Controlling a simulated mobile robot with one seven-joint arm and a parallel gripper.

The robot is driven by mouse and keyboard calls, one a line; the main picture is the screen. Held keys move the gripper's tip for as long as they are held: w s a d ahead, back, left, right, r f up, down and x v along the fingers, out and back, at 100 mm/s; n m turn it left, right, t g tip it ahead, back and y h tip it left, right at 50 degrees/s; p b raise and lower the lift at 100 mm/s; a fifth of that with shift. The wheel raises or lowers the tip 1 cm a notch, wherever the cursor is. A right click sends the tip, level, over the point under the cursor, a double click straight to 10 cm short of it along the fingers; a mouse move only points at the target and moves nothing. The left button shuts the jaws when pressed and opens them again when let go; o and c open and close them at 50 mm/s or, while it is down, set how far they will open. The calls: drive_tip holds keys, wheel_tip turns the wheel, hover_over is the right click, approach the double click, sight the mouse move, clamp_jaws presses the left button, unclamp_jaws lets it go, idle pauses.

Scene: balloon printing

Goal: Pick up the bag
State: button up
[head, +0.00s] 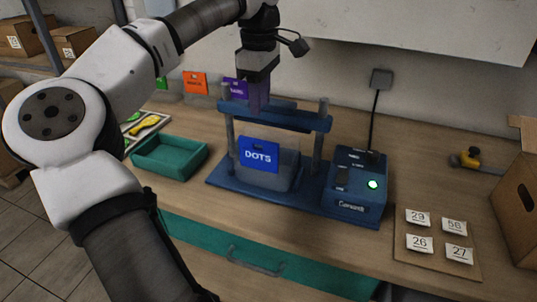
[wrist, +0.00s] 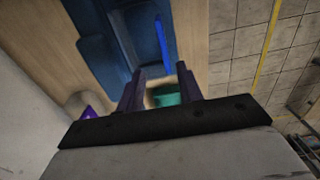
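I cannot make out a bag for certain in either view. A blue press machine (head: 275,115) stands on the bench, with a blue plate marked DOTS (head: 259,155) at the front of a grey, box-like part (head: 283,172) between its posts. My gripper (head: 258,97) points down at the press's top bar, its tips partly hidden there. In the wrist view my gripper (wrist: 161,74) has its two dark purple fingers apart, with nothing seen between them but the background. The blue press (wrist: 120,45) lies beyond the fingers there.
A teal tray (head: 170,157) is left of the press. A board with number cards (head: 437,262) and a cardboard box (head: 518,205) are at right. Coloured cards (head: 195,82) stand against the wall.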

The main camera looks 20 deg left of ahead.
sight(260, 140)
wheel_tip(260, 140, down, 8)
drive_tip(key=shift+s+p, duration=0.1)
drive_tip(key=shift+p, duration=0.25)
drive_tip(key=shift+s+f+p, duration=0.15)
drive_tip(key=shift+f+p, duration=0.25)
drive_tip(key=shift+f, duration=0.95)
drive_tip(key=shift+s+f+p, duration=0.1)
drive_tip(key=shift+f+p, duration=0.3)
drive_tip(key=shift+f, duration=0.95)
drive_tip(key=shift+c, duration=0.5)
clamp_jaws()
